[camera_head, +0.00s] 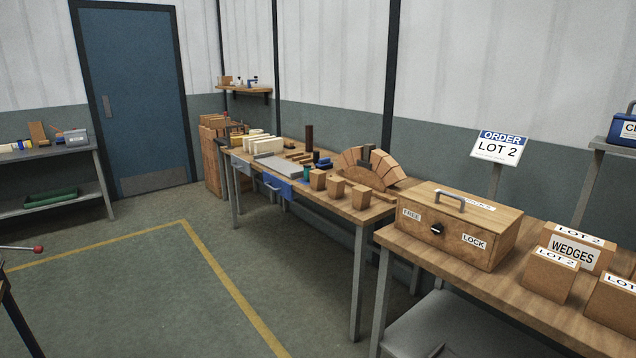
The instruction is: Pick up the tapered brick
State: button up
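Several tan bricks stand in an arch (350,160) on the middle workbench, with a dark piece near its top. In front of the arch are three small loose tan blocks: a left block (318,180), a middle block (337,189) and a right block (361,197). At this size I cannot tell which brick is the tapered one. A box labelled WEDGES (574,252) stands on the near right bench, and its contents are hidden. My gripper is not in view.
A wooden chest (455,225) marked FREE and LOCK sits on the near bench (400,243), beside LOT 2 boxes (550,275). An ORDER LOT 2 sign (498,146) stands behind. The floor (120,290) with yellow lines is open in front of the benches.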

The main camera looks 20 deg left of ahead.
aim_at(317, 178)
jog(key=i+j+u, duration=0.65)
jog(key=i, duration=0.25)
jog(key=i+j+u, duration=0.35)
jog(key=i, duration=0.15)
jog(key=i+u, duration=0.3)
jog(key=i, duration=0.15)
jog(key=i+z, duration=0.1)
jog(key=i, duration=0.8)
jog(key=i+j, duration=0.15)
jog(key=i, duration=0.7)
jog(key=i+l+z, duration=0.05)
